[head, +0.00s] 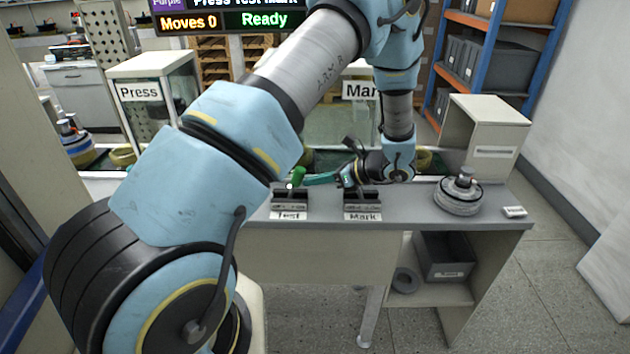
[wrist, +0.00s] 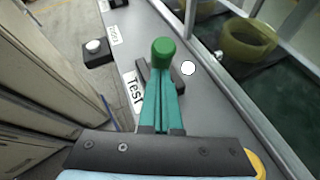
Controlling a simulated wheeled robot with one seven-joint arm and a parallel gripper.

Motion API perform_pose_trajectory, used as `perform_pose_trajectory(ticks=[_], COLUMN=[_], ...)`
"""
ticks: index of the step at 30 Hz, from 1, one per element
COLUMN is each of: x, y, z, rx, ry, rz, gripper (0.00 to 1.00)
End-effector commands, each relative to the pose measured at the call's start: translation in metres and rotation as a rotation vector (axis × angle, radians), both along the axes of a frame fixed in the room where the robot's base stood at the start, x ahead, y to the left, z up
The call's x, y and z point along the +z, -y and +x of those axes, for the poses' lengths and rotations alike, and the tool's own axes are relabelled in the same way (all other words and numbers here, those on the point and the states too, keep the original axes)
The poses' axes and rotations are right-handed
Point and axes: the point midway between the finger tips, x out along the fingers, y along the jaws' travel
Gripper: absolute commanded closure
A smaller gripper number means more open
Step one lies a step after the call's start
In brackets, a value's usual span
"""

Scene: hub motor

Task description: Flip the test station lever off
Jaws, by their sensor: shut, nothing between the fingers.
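The Test lever has a green knob (head: 297,175) and a dark base (head: 290,201) behind a "Test" label on the bench front. In the wrist view the knob (wrist: 162,52) stands just beyond my fingertips, and part of the dark base (wrist: 176,76) shows beside the "Test" label (wrist: 134,90). My gripper (head: 309,180) comes in from the right, low over the bench. Its teal fingers (wrist: 162,72) are shut together with nothing between them. The tips are touching or very close to the knob; I cannot tell which. The fingers hide much of the lever's stem.
The Mark lever base (head: 362,200) stands to the right, below my wrist. A grey motor hub (head: 458,194) sits at the bench's right. A dark block with a white button (wrist: 95,46) lies beyond the Test lever. A glass-sided conveyor with a yellowish ring (wrist: 248,40) runs behind. The screen (head: 230,20) reads "Ready".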

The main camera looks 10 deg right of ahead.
Motion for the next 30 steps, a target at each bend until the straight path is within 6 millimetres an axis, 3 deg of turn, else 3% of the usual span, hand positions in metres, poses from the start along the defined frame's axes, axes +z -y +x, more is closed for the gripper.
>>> perform_pose_trajectory(ticks=[17,30], x=[0.009,0.022], y=[-0.009,-0.037], z=[0.002,0.007], rx=[0.003,0.005], ry=[-0.019,-0.071], rz=[-0.107,-0.394], gripper=[1.0,1.0])
